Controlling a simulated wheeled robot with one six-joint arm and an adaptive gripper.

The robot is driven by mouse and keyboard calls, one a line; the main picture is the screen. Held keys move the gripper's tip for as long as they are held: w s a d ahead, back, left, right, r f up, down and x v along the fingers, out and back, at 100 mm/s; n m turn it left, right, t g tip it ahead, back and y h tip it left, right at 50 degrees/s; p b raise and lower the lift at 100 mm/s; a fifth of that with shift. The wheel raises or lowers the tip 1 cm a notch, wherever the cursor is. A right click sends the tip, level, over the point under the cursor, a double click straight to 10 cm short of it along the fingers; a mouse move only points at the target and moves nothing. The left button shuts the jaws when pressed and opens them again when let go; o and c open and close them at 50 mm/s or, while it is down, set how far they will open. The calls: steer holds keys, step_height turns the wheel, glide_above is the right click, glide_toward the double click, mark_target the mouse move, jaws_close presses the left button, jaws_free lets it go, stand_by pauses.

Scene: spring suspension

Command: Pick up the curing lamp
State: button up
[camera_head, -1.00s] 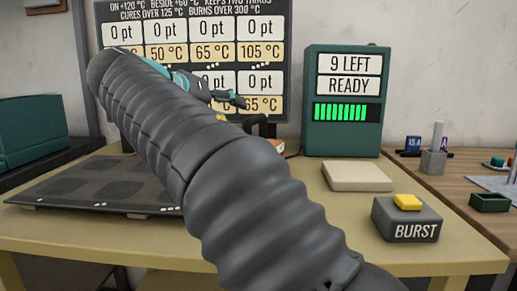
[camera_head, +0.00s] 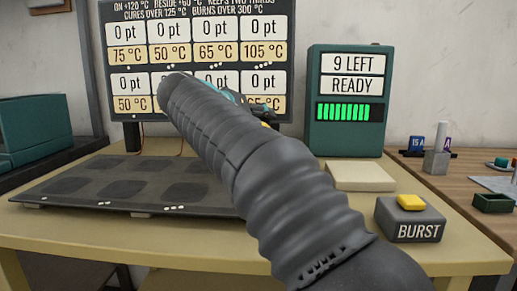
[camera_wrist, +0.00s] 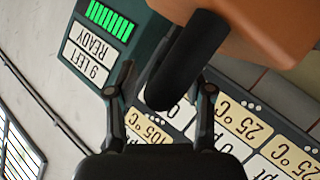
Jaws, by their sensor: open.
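The curing lamp appears to be the orange body (camera_wrist: 262,28) with a thick black handle (camera_wrist: 188,62) at the top of the wrist view. The handle's near end lies between the two fingertips of my gripper (camera_wrist: 160,92). The fingers are spread on either side, with visible gaps, and not closed on it.
A dark heating plate (camera_head: 120,188) with square pads lies on the left of the table (camera_head: 190,238). A green counter box (camera_head: 345,138) reads 9 LEFT, READY. A pale slab (camera_head: 360,176) and BURST button box (camera_head: 409,222) sit right. A temperature board (camera_head: 196,66) stands behind.

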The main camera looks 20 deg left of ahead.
steer(key=shift+c, duration=0.3)
jaws_close()
steer(key=shift+r, duration=0.1)
